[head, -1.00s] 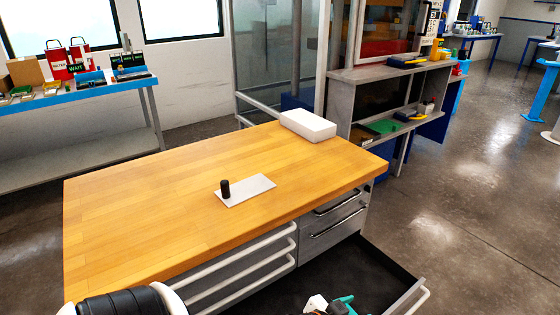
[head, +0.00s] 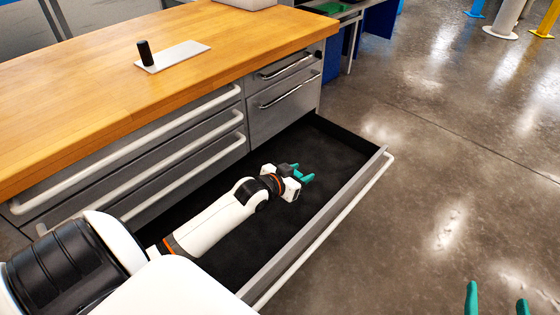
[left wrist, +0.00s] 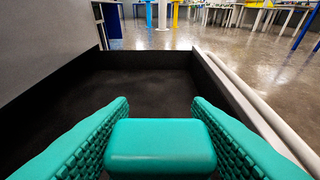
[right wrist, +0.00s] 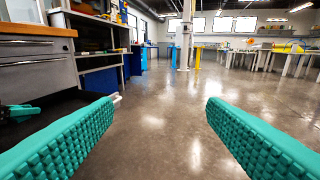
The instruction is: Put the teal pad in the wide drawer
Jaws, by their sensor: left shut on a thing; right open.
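The teal pad (left wrist: 160,146) is a rounded block between the two teal fingers of my left gripper (left wrist: 160,140) in the left wrist view. My left gripper is shut on it. In the head view my left gripper (head: 303,174) is over the open wide drawer (head: 345,215), with its arm reaching across from the left. The drawer has a black floor and looks empty; the pad's height above the floor is hard to tell. My right gripper (head: 497,302) is open and empty, outside the drawer at the lower right; its spread fingers also show in the right wrist view (right wrist: 160,120).
The wooden bench top (head: 90,80) carries a pale plate (head: 180,55) with a black upright peg (head: 145,52). Closed drawers (head: 190,130) with handles sit below. The drawer's front handle (head: 330,228) juts out over the floor. The concrete floor (head: 450,150) to the right is clear.

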